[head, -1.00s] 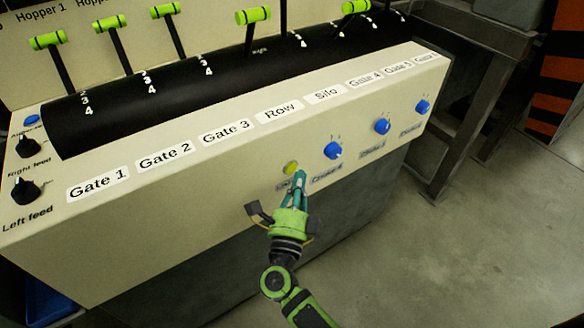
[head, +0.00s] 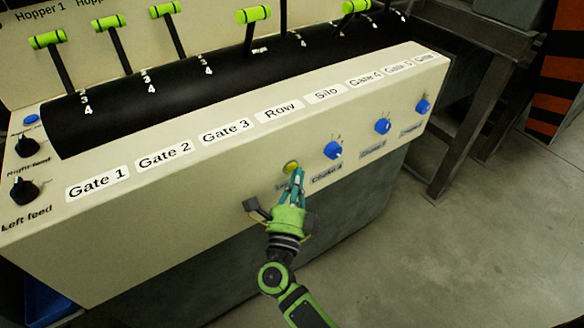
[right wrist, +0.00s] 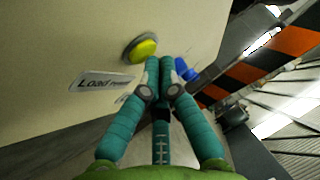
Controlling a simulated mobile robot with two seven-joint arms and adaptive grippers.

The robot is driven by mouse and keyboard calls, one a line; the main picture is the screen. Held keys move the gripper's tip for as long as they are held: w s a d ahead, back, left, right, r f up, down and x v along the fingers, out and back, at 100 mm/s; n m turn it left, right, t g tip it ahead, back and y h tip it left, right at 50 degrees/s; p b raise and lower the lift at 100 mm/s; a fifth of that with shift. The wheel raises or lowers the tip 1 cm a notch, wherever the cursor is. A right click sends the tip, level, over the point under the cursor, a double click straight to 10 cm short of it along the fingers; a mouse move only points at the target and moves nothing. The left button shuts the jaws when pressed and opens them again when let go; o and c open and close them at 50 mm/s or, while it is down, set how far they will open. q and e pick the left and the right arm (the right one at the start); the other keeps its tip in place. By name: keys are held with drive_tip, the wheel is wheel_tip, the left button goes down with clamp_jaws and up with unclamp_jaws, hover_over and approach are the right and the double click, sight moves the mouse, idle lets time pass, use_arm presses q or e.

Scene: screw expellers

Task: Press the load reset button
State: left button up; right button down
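The load reset button is a round yellow button (head: 291,167) on the front face of the cream control panel (head: 210,215). In the right wrist view the yellow button (right wrist: 141,49) sits just above and left of my fingertips, with a "Load reset" label (right wrist: 101,83) below it. My right gripper (head: 298,173) is at the panel front, its teal fingers just right of the button. In the right wrist view the fingertips (right wrist: 160,62) are together with nothing between them. I cannot tell whether they touch the panel. My left gripper is not in view.
Several blue knobs (head: 333,150) line the panel front to the right of the button. Green-handled levers (head: 48,40) stand above, over the black curved cover. Two black feed knobs (head: 24,190) are at the left. Open floor (head: 470,250) lies at the right.

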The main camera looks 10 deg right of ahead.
idle(0.3)
drive_tip(key=shift+w+a, duration=0.15)
drive_tip(key=shift+w, duration=0.2)
drive_tip(key=shift+s, duration=0.1)
idle(0.5)
drive_tip(key=shift+s+d, duration=0.2)
drive_tip(key=shift+s, duration=0.15)
drive_tip(key=shift+s+d, duration=0.1)
drive_tip(key=shift+s, duration=0.25)
drive_tip(key=s, duration=0.1)
drive_tip(key=s+d+p, duration=0.1)
drive_tip(key=s, duration=0.1)
drive_tip(key=s+p, duration=0.1)
drive_tip(key=shift+s+d, duration=0.35)
idle(0.5)
